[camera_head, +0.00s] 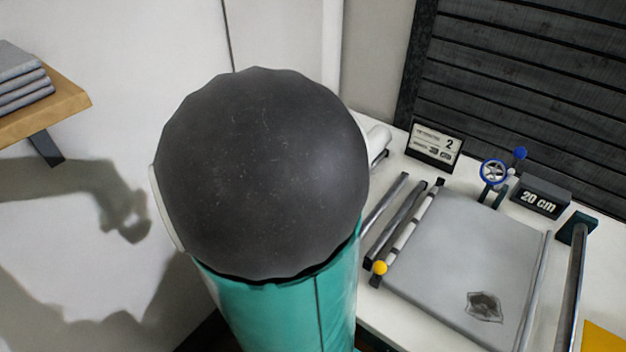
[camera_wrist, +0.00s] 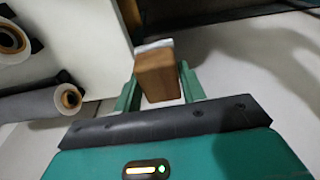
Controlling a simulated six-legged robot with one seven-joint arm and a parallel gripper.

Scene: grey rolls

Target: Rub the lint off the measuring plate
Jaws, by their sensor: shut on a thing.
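The measuring plate (camera_head: 465,245) is a flat grey slab on the white table at the right of the head view. A dark grey, ragged patch of lint (camera_head: 484,306) lies on its near part. My gripper (camera_wrist: 160,92) shows in the wrist view, with its green fingers shut on a brown block (camera_wrist: 158,78) that has a pale layer at its far end. The block is held clear of the plate, which I cannot make out in the wrist view. In the head view my arm hides the gripper and block.
Metal rods (camera_head: 395,225) lie along the plate's left side, and a rail with a dark post (camera_head: 577,230) stands at its right. A number sign (camera_head: 435,146), a blue handwheel (camera_head: 494,172) and a "20 cm" block (camera_head: 541,197) stand behind. Rolls (camera_wrist: 35,103) show in the wrist view.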

